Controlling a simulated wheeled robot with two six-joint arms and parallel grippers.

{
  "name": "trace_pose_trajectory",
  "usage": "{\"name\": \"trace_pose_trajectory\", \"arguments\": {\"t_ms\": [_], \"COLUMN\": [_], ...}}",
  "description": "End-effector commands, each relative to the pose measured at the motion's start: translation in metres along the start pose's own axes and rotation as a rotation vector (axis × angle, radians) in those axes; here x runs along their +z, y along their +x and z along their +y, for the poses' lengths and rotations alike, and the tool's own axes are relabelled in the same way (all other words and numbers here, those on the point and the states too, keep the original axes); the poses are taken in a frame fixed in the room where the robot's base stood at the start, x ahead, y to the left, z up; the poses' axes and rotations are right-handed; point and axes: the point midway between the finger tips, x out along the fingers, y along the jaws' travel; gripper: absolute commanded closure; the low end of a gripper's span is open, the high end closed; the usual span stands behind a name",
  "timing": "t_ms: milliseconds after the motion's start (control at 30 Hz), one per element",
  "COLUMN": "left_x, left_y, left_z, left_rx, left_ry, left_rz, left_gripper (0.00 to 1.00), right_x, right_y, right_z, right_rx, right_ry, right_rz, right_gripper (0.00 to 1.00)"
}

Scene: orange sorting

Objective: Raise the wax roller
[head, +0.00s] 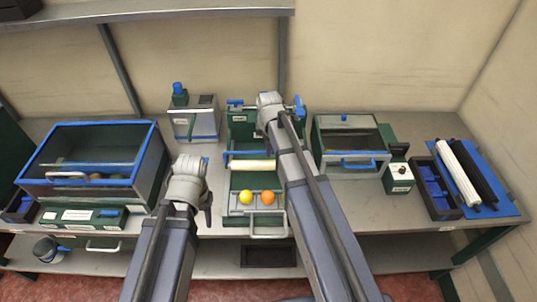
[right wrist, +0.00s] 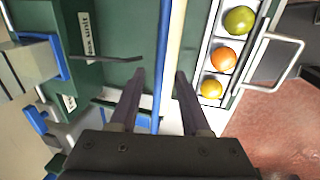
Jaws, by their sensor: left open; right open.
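The wax roller (head: 253,166) is a cream bar lying across the green wax unit (head: 241,183) in the middle of the table. In the right wrist view the roller (right wrist: 175,35) runs alongside a blue bar, with both between the open fingers of my right gripper (right wrist: 160,76). I cannot tell the height gap or whether the fingers touch the roller. In the head view my right arm covers the roller's right end and hides that gripper's fingers. My left gripper (head: 193,190) is open, left of the unit; its fingers are mostly hidden.
A yellow orange (head: 246,197) and an orange one (head: 268,197) lie in front of the roller; the right wrist view adds a greenish one (right wrist: 239,20). A glass-topped bin (head: 157,145) stands left. A white roller (head: 457,173) and a black one lie on a blue mat.

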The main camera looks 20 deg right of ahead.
Motion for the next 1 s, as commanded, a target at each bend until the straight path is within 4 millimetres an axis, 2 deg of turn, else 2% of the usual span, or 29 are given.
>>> {"name": "trace_pose_trajectory", "arguments": {"t_ms": [33, 133, 500, 900, 1000], "left_x": [-0.001, -0.001, -0.001, -0.001, -0.001], "left_y": [0.013, 0.020, 0.021, 0.021, 0.021], "left_z": [0.001, 0.002, 0.002, 0.002, 0.002], "left_rx": [0.000, -0.001, -0.001, -0.001, -0.001], "left_ry": [0.001, 0.002, 0.003, 0.003, 0.003], "left_rz": [0.000, 0.000, 0.000, 0.000, 0.000], "left_gripper": [0.53, 0.53, 0.53, 0.53, 0.53], "right_x": [0.000, 0.000, 0.000, 0.000, 0.000], "right_y": [0.013, 0.021, 0.022, 0.022, 0.022], "right_z": [-0.001, 0.000, 0.000, 0.000, 0.000], "right_rx": [0.000, 0.000, 0.000, 0.000, 0.000], "right_ry": [0.000, 0.000, 0.000, 0.000, 0.000], "right_rz": [0.000, 0.000, 0.000, 0.000, 0.000], "right_gripper": [0.53, 0.53, 0.54, 0.99, 1.00]}}
